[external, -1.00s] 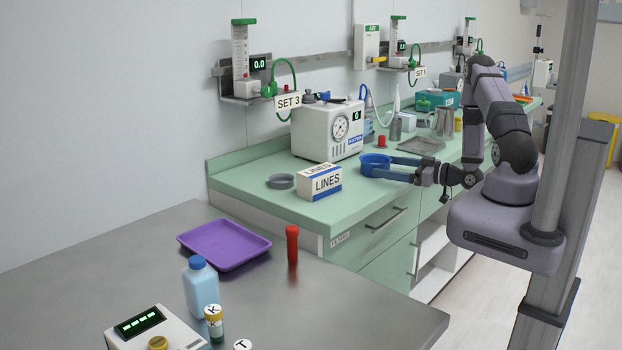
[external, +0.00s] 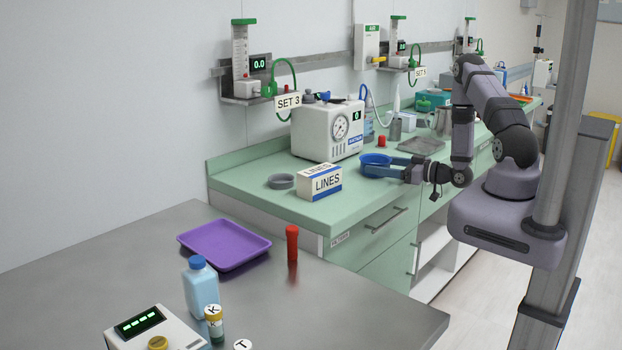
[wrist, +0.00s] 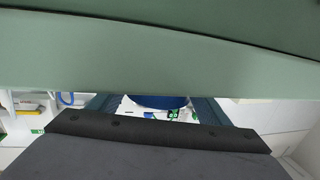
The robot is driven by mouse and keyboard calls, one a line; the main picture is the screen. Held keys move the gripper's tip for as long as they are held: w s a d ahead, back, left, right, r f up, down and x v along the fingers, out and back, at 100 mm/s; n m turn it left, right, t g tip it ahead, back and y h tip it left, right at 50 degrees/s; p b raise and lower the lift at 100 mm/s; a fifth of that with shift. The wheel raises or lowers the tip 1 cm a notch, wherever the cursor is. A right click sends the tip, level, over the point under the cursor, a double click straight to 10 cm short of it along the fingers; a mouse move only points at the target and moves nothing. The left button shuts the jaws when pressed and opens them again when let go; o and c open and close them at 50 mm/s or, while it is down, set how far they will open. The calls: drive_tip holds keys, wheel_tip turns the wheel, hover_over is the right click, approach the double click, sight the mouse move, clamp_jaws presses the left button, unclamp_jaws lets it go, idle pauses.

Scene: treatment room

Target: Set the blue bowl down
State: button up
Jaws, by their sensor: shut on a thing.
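The blue bowl (external: 376,165) is at the front edge of the green counter (external: 250,190), right of the LINES box and in front of the white suction unit. My gripper (external: 388,168) comes in from the right and is shut on the bowl. The bowl looks upright. I cannot tell in the external view whether its base touches the counter. In the wrist view a small part of the bowl (wrist: 158,102) shows between the two fingers; the green counter surface or edge hides the rest.
The LINES box (external: 320,182) stands close left of the bowl, with a grey dish (external: 281,181) beyond it. The suction unit (external: 327,130) stands behind. A red-capped item (external: 381,141) and a metal tray (external: 421,145) lie to the right. Drawers with handles are below the counter edge.

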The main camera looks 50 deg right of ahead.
drive_tip(key=shift+r, duration=0.1)
wheel_tip(320, 180, up, 10)
idle(0.9)
